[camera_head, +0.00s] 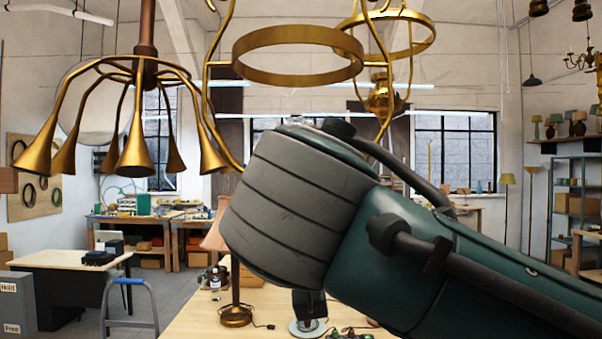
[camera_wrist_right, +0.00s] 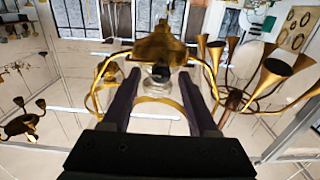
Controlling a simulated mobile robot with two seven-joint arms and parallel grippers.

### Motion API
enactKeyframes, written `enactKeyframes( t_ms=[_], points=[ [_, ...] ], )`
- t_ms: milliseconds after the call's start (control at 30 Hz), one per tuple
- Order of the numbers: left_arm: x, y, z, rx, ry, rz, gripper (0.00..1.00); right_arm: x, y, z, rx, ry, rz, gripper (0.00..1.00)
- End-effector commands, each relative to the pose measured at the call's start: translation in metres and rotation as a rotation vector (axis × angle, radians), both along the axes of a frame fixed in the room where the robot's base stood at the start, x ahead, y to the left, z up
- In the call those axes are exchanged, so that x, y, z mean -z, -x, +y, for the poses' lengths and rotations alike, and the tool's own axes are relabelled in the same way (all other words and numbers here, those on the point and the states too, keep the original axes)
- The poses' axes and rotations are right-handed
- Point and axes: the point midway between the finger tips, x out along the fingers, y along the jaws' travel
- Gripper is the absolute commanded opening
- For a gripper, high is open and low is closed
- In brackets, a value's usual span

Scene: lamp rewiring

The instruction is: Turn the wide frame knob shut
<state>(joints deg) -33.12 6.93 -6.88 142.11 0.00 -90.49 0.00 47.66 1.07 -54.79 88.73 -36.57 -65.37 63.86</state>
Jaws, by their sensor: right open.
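A brass lamp frame with a wide ring (camera_head: 298,72) hangs at the top centre of the head view. A second brass frame with a ring (camera_head: 425,45) and a rounded brass body (camera_head: 381,98) hangs behind it to the right. My right arm hides the lower part of the frames and my right gripper in the head view. In the right wrist view my right gripper (camera_wrist_right: 158,82) is open, its dark fingers apart. A brass body (camera_wrist_right: 158,47) with a small greyish part below it shows between and beyond the fingertips. I cannot tell which part is the knob, or whether anything touches.
A brass chandelier with several trumpet-shaped arms (camera_head: 137,150) hangs at the left. Below, a wooden table (camera_head: 200,325) holds a lamp with a pink shade (camera_head: 217,236). A grey step stool (camera_head: 130,300) stands at the lower left. Shelves stand at the far right.

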Motion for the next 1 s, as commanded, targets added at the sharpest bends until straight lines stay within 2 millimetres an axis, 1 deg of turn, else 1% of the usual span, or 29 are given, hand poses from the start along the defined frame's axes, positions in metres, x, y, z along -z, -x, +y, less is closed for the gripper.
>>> enactKeyframes(
  t_ms=[400, 467, 933, 1000],
  points=[
    [-0.0021, 0.0003, -0.0001, -0.001, 0.001, 0.001, 0.87, 0.0005, 0.0031, 0.0028, 0.001, 0.0, 0.0, 0.6],
    [-0.0021, 0.0004, -0.0002, -0.001, 0.001, 0.001, 0.87, 0.0005, 0.003, 0.0027, 0.001, 0.0, 0.0, 0.54],
    [-0.0018, 0.0007, -0.0003, -0.002, 0.001, 0.002, 0.87, 0.0004, 0.0029, 0.0025, 0.001, 0.0, 0.0, 0.01],
    [-0.0017, 0.0009, -0.0004, -0.001, 0.002, 0.003, 0.87, 0.0004, 0.0029, 0.0025, 0.001, 0.0, 0.0, 0.0]
  ],
)
